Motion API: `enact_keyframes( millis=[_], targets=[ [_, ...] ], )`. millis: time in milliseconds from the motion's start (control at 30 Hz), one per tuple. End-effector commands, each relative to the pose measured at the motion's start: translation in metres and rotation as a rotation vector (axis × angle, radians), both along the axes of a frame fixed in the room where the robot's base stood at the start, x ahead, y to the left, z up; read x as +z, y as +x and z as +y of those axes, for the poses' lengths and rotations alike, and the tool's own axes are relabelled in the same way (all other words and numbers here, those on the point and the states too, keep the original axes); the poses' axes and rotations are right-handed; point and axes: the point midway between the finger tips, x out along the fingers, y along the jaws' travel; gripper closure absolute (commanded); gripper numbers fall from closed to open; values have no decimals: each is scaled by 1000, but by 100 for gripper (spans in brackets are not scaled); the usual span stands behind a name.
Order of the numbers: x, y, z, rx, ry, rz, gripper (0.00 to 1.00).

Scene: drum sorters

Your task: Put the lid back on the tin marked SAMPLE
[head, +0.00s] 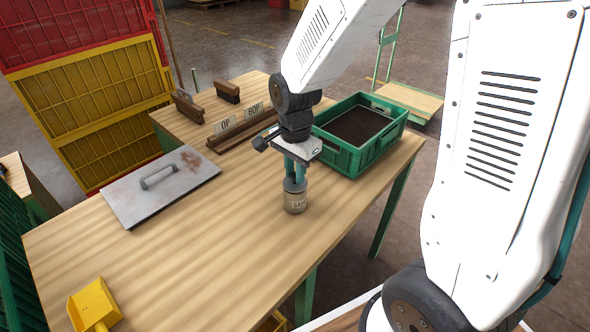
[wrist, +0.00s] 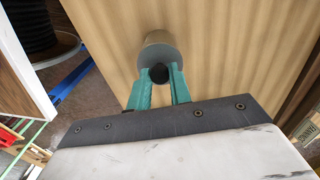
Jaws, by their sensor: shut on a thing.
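A small metal tin (head: 295,204) with a pale label stands upright on the wooden table; its lettering is too small to read surely. My gripper (head: 295,172) points down above it, its green fingers shut on the dark knob of a grey lid (head: 294,185). In the wrist view the black knob (wrist: 159,73) sits between the fingertips, with the lid's grey disc (wrist: 158,54) beyond it. The lid is over the tin's mouth and looks level; I cannot tell whether it is fully seated or slightly above the rim.
A green crate (head: 347,160) of dark material stands behind right of the tin. A metal plate with a handle (head: 118,205) lies left. A yellow scoop (head: 92,303) lies front left. Table around the tin is clear.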

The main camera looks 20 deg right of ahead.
Motion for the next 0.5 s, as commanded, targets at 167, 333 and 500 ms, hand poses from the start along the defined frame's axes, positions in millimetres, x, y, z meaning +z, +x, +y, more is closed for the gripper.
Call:
enact_keyframes(
  millis=[167, 333, 500],
  targets=[
    [0, 0, 0, 0, 0, 0, 100],
    [0, 0, 0, 0, 0, 0, 100],
    [0, 0, 0, 0, 0, 0, 71]
  ],
)
